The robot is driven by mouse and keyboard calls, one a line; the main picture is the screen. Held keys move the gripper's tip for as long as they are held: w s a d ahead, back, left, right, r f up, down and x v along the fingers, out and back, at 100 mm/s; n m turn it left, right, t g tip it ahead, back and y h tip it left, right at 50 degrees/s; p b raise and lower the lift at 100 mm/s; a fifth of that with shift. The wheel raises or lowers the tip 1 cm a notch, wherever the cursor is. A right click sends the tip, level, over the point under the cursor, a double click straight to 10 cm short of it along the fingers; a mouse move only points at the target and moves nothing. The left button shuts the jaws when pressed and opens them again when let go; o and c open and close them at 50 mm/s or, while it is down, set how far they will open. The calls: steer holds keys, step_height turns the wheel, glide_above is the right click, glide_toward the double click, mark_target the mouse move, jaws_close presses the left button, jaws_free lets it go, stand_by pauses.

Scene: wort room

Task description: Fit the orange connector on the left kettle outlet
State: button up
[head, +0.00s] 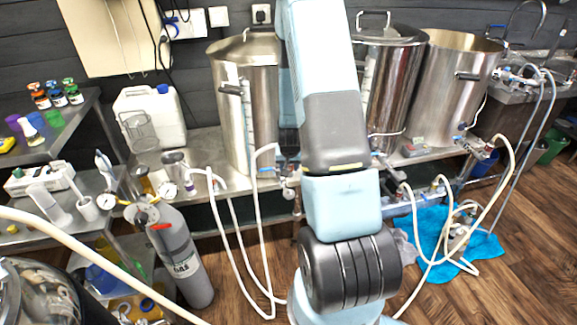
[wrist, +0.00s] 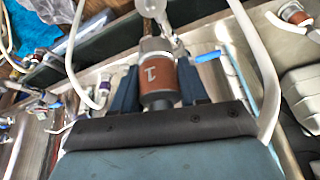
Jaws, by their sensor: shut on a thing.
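In the wrist view my gripper (wrist: 158,74) has its two dark blue fingers on either side of an orange-brown connector (wrist: 159,76) marked "1" and is shut on it. A metal fitting and a pale hose end lie just beyond the connector. A blue valve lever (wrist: 208,57) is just to the right of the right finger. In the head view the left kettle (head: 236,125) stands on the bench, with a valve and outlet fitting (head: 289,182) low at its right. I cannot tell whether the connector touches the outlet.
Two more steel kettles (head: 445,95) stand to the right. White hoses (head: 228,225) hang in front of the bench and run close beside my gripper. A grey gas cylinder (head: 180,245) stands at the left front. A blue cloth (head: 480,240) with hoses lies at the right.

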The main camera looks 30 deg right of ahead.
mark_target(289, 190)
steer(key=shift+f, duration=3.5)
steer(key=shift+f, duration=1.25)
steer(key=o, duration=1.2)
steer(key=shift+o, duration=0.2)
steer(key=shift+s+r, duration=0.1)
steer(key=v, duration=1.3)
steer(key=shift+r, duration=0.2)
steer(key=shift+s+a, duration=0.1)
steer(key=shift+a, duration=0.05)
